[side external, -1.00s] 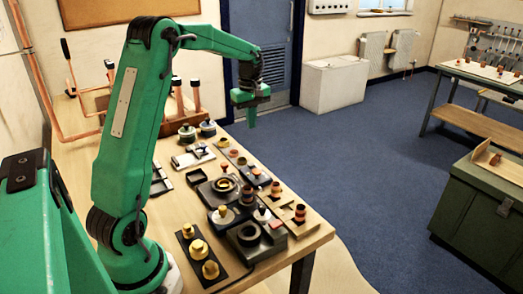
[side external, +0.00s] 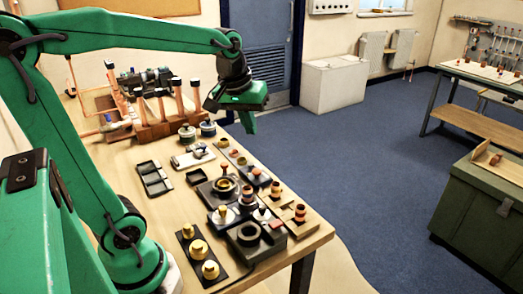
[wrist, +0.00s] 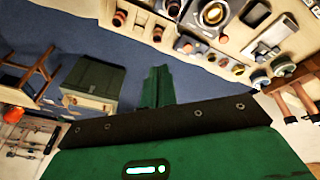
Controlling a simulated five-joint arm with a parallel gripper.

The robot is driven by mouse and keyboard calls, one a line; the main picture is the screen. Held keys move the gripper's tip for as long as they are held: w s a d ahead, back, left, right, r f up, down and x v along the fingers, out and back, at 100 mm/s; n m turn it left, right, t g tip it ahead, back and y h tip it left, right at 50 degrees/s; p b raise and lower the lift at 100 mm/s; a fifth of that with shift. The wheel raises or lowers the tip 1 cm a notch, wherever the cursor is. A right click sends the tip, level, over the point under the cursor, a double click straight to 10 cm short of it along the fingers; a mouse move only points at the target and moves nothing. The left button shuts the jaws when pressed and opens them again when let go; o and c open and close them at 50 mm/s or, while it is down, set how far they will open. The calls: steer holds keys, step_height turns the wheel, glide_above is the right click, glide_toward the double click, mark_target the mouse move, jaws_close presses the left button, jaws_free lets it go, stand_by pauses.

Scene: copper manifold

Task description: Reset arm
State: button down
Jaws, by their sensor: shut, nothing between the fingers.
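My gripper (side external: 248,122) is green and hangs in the air past the far edge of the workbench (side external: 312,236), slightly tilted, at the end of a nearly level forearm. Its fingers are shut with nothing between them. In the wrist view the shut fingers (wrist: 157,86) stand together over the blue floor. The copper manifold (side external: 150,104), with upright copper pipes on a wooden block, stands at the back of the bench, left of my gripper. My gripper touches nothing that I can see.
Several trays and fittings cover the bench, including a black tray with brass parts (side external: 200,252), a dark block with a ring (side external: 250,236) and two round tins (side external: 187,133). A green chest (side external: 480,215) stands on the floor at right. The blue floor (side external: 350,135) between is clear.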

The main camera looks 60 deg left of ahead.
steer(key=s+d+f+m+t, duration=0.2)
steer(key=s+d+m, duration=0.5)
steer(key=s, duration=0.3)
steer(key=shift+s+f+h, duration=0.15)
steer(key=shift+s+h, duration=0.15)
steer(key=shift+h, duration=0.1)
